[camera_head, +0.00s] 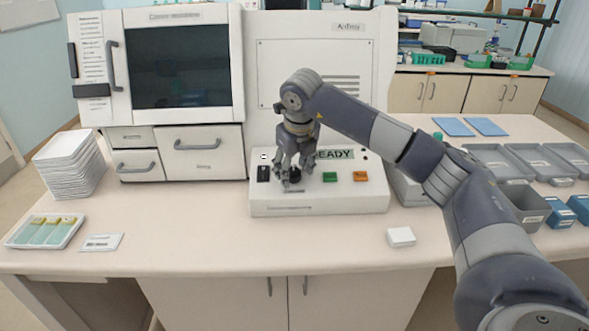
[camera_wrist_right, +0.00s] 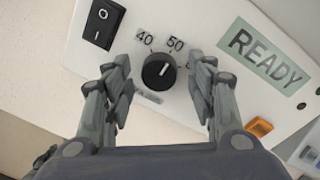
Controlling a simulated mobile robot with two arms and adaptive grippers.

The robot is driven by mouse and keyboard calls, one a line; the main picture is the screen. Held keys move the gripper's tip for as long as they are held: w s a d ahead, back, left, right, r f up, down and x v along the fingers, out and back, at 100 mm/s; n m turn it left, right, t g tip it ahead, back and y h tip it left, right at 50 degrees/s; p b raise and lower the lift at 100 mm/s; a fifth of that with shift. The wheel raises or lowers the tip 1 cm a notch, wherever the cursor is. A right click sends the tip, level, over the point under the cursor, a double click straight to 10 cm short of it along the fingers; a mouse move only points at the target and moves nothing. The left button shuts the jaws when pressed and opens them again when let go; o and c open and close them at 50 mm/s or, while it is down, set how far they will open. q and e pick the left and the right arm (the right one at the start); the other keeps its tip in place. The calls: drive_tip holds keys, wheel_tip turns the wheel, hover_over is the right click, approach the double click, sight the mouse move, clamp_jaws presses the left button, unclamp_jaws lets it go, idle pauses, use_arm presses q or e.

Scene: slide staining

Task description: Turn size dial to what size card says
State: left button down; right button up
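The size dial is a black round knob (camera_wrist_right: 158,71) on the white control panel, with a white pointer line that seems to lean toward the "50" label (camera_wrist_right: 175,43). The "40" label (camera_wrist_right: 145,39) is to its left. In the head view the dial (camera_head: 295,174) is partly covered by my right gripper (camera_head: 296,181). In the wrist view my right gripper (camera_wrist_right: 163,100) is open, its fingers on either side of the dial with gaps between. A small white card (camera_head: 101,242), probably the size card, lies at the front left; its print is too small to read. My left gripper is not in view.
The panel also has a black rocker switch (camera_wrist_right: 103,24), a green "READY" display (camera_wrist_right: 263,54), a green button (camera_head: 329,177) and an orange button (camera_head: 360,177). A slide tray (camera_head: 71,236) lies left; a white block (camera_head: 401,237) lies right. The front middle counter is clear.

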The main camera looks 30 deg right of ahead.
drive_tip(key=v, duration=1.2)
idle(0.5)
